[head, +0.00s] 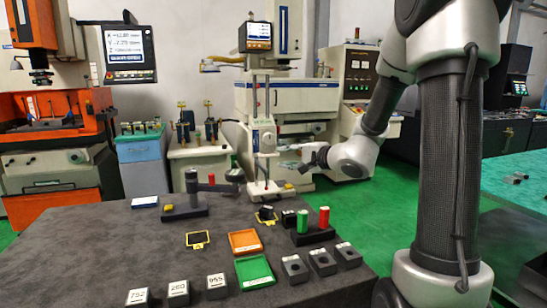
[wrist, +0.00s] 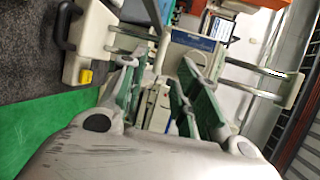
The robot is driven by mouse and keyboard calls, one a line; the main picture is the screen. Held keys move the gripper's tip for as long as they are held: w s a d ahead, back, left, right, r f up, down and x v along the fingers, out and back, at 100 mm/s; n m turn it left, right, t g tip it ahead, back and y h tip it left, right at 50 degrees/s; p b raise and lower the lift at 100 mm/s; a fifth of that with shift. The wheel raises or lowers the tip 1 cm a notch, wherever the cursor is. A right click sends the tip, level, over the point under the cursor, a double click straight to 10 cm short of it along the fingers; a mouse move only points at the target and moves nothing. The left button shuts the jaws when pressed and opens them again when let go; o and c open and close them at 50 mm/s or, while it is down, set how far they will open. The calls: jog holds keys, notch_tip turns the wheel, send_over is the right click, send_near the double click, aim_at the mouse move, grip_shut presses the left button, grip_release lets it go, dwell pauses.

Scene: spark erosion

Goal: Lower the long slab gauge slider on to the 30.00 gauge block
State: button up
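The tall gauge stands at the table's far edge in the head view, with twin columns, a white slider (head: 264,138) partway up and a pale base (head: 270,189). In the wrist view the slider (wrist: 195,42) lies beyond my fingertips, and the base (wrist: 92,42) with its yellow button (wrist: 86,76) is at upper left. My gripper (head: 301,152) is right of the slider in the head view. In the wrist view my gripper (wrist: 158,66) has its green-padded fingers apart, with no clear grip on anything. I cannot make out the 30.00 gauge block.
On the dark table (head: 120,240) are an orange tray (head: 245,242), a green tray (head: 254,271), several numbered blocks (head: 178,290), and red and green cylinders (head: 324,216). A dark stand (head: 185,209) is left of the gauge. Machines stand behind.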

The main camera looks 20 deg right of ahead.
aim_at(272, 156)
jog(key=x, duration=0.7)
jog(key=shift+w+a, duration=0.2)
jog(key=shift+c, duration=0.4)
grip_shut()
